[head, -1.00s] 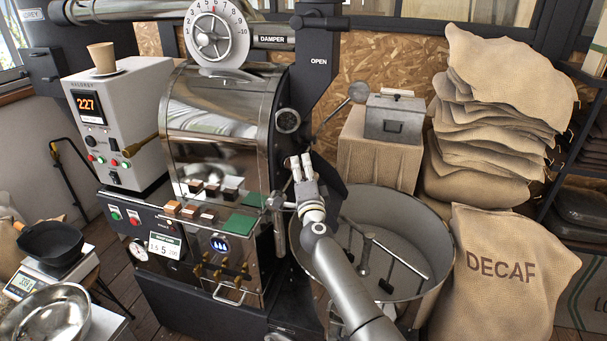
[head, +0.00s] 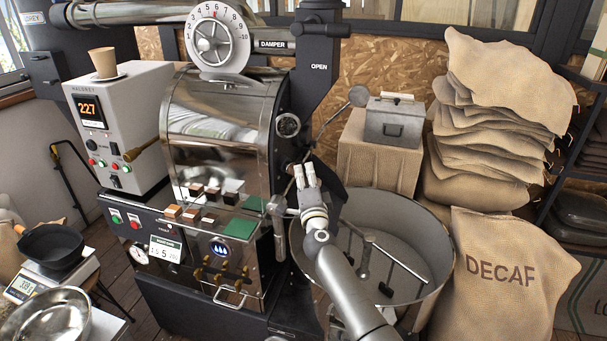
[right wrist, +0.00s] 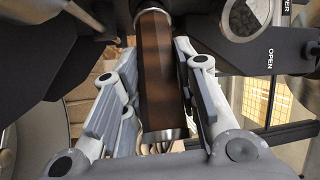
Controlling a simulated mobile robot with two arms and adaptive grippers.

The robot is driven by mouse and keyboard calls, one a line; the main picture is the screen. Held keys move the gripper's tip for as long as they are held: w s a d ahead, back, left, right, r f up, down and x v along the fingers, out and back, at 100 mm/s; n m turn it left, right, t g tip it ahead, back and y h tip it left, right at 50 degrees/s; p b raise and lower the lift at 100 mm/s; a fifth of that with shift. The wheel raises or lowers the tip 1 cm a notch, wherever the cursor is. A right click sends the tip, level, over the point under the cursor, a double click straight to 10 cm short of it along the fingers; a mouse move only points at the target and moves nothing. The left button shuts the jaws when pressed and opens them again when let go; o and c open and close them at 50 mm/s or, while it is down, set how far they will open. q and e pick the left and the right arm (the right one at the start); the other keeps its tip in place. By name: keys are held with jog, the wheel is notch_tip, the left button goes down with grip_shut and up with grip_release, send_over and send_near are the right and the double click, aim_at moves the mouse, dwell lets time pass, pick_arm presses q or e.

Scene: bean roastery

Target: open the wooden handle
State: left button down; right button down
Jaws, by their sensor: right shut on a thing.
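The wooden handle (right wrist: 160,80) is dark brown with metal end caps and runs between the fingers of my right gripper (right wrist: 157,62) in the right wrist view. The fingers are closed in on both sides of it. In the head view my right gripper (head: 305,176) is at the front right of the roaster drum (head: 218,135), above the left rim of the cooling bin. The handle is mostly hidden by the fingers there. My left gripper is not in view.
The round cooling bin (head: 440,272) with stirring arms lies below and right of my right gripper. A ball-ended lever (head: 357,95) rises behind it. The black column (head: 318,75) marked OPEN stands behind. A DECAF sack (head: 510,290) and stacked sacks (head: 500,120) fill the right.

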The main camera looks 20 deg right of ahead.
jog(key=s+d+p, duration=0.3)
jog(key=s+p, duration=0.2)
jog(key=s, duration=0.4)
jog(key=shift+d, duration=0.35)
jog(key=c, duration=1.1)
grip_release()
jog(key=shift+w, duration=0.1)
jog(key=v, duration=1.2)
